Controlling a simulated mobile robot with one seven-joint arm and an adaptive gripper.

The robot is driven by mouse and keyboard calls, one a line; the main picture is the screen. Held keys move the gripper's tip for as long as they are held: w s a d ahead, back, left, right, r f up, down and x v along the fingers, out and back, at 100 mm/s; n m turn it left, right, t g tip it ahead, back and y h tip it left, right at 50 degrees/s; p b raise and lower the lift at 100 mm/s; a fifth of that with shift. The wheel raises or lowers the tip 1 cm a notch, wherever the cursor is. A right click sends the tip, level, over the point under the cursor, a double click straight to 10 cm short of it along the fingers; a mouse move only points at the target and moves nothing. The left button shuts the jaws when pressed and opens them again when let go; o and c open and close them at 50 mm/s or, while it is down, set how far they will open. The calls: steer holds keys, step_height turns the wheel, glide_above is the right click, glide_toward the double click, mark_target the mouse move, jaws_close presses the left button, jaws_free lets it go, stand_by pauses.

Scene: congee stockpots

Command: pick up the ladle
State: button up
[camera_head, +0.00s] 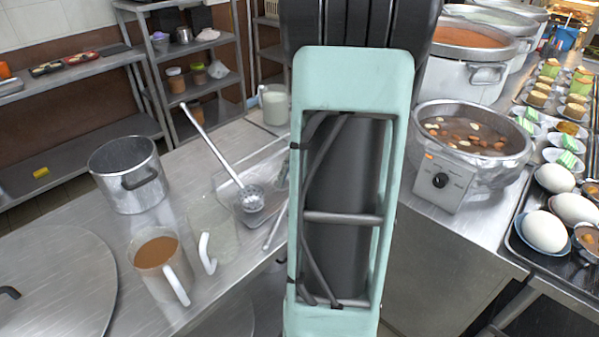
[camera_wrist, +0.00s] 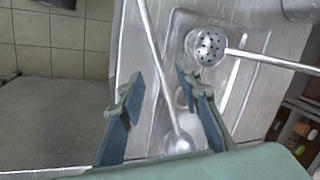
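In the wrist view, my gripper (camera_wrist: 160,84) is open, with its two blue-green fingers apart. A ladle (camera_wrist: 158,65) with a long metal handle lies below; its handle runs between the fingers in the picture, and its bowl shows low, near the right finger. I cannot tell the gap in height. A second, perforated ladle (camera_wrist: 208,46) lies to the right in a shallow metal tray (camera_wrist: 240,92), its handle pointing right. In the head view the perforated ladle (camera_head: 250,198) shows left of my arm. My arm hides the gripper and most of the first ladle there.
On the steel counter stand an empty pot (camera_head: 128,178), a jug of brown liquid (camera_head: 160,262) and a clear jug (camera_head: 212,225). A white container (camera_head: 275,103) stands behind.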

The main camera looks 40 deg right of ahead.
steer(key=x, duration=0.4)
steer(key=shift+f, duration=0.25)
steer(key=x, duration=0.5)
steer(key=shift+d+f+b, duration=0.15)
steer(key=shift+d+b, duration=0.1)
steer(key=shift+b, duration=0.15)
jaws_close()
